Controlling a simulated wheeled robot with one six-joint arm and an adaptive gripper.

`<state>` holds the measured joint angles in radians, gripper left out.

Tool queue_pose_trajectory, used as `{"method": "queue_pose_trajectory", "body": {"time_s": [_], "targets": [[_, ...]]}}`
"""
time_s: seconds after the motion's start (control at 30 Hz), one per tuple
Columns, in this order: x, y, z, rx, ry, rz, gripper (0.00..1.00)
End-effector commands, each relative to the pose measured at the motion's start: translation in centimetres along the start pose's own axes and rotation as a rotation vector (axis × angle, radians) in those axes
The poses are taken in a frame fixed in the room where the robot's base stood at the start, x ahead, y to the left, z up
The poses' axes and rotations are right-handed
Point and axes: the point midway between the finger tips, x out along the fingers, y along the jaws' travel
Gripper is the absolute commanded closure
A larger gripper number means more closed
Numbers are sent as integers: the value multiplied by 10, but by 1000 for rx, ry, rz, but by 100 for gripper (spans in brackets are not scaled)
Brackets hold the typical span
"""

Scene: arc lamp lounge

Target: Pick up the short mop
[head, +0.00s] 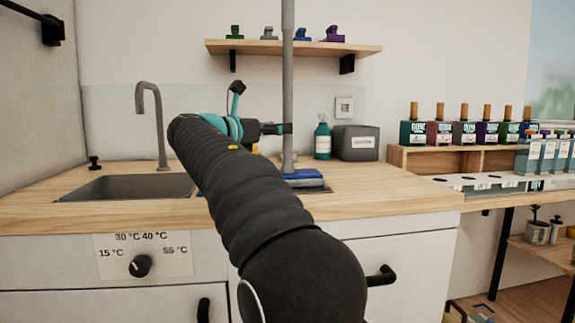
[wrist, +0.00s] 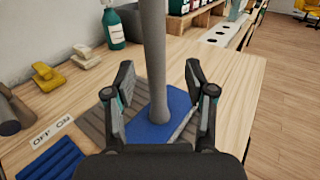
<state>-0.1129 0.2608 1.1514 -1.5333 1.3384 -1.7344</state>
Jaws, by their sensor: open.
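The mop stands upright on the counter, with a grey pole (head: 288,85) and a flat blue head (head: 302,177). The pole runs out of the top of the head view. In the wrist view, the pole (wrist: 153,50) rises from the blue head (wrist: 176,122), which rests on a grey ribbed mat (wrist: 95,127). My gripper (wrist: 160,68) is open, one finger on each side of the pole; I cannot tell whether either touches it. In the head view my gripper (head: 272,129) is level with the lower pole, partly hidden by my arm.
A teal bottle (head: 322,139) and a grey box (head: 358,142) stand behind the mop. A sink (head: 125,186) with a tall tap (head: 160,120) is at left. A wall shelf (head: 265,46) hangs above. Bare wooden counter (wrist: 222,80) lies right of the mop.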

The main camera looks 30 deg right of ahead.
Motion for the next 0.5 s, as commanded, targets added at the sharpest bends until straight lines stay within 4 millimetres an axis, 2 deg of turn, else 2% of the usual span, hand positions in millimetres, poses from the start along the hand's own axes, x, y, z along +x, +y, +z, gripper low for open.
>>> {"method": "queue_pose_trajectory", "body": {"time_s": [0.4,0.5], "targets": [[48,5,-3,1,0,-2,45],[51,6,-2,0,0,0,45]]}}
